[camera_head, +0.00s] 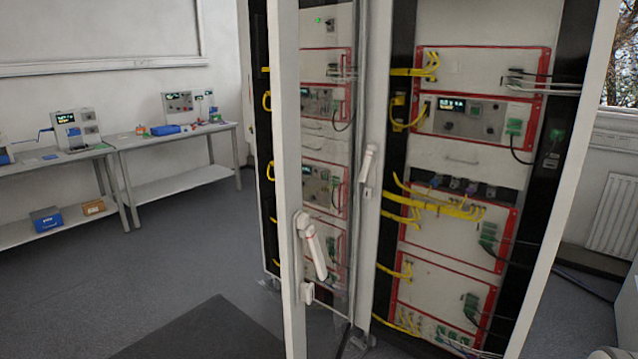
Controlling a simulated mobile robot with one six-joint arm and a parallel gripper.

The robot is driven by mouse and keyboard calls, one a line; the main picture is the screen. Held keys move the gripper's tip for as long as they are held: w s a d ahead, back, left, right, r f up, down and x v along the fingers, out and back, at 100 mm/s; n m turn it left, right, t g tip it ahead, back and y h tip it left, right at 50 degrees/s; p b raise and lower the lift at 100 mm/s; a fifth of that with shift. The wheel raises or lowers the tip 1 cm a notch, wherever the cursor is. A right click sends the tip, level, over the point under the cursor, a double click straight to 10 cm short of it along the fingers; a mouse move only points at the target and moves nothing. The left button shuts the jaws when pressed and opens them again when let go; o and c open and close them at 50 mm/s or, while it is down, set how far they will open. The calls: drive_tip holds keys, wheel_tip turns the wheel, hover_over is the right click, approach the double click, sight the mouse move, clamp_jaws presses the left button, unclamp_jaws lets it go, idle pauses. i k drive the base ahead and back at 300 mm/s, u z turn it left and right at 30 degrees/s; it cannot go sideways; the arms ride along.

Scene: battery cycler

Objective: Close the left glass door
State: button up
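The left glass door (286,180) stands open from the tall white equipment cabinet (566,185), its white frame edge toward me. Its white lever handle (312,248) is on this near frame and hangs tilted down to the right. Cabinet equipment shows through and beside the glass. A second white handle (368,165) sits upright on the white frame to the right of the open door. I cannot tell whether the right-hand door is fully shut. My gripper is not in view.
Yellow cables (440,204) run across the rack units inside the cabinet. A dark mat (200,332) lies on the grey floor at front left. Benches with instruments (170,137) stand along the back left wall. The floor left of the door is clear. A radiator (612,215) is at right.

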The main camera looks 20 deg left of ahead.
sight(284, 45)
drive_tip(key=u, duration=0.95)
drive_tip(key=i, duration=1)
drive_tip(key=z, duration=1.2)
drive_tip(key=k, duration=1.35)
drive_tip(key=u, duration=0.85)
drive_tip(key=i, duration=0.15)
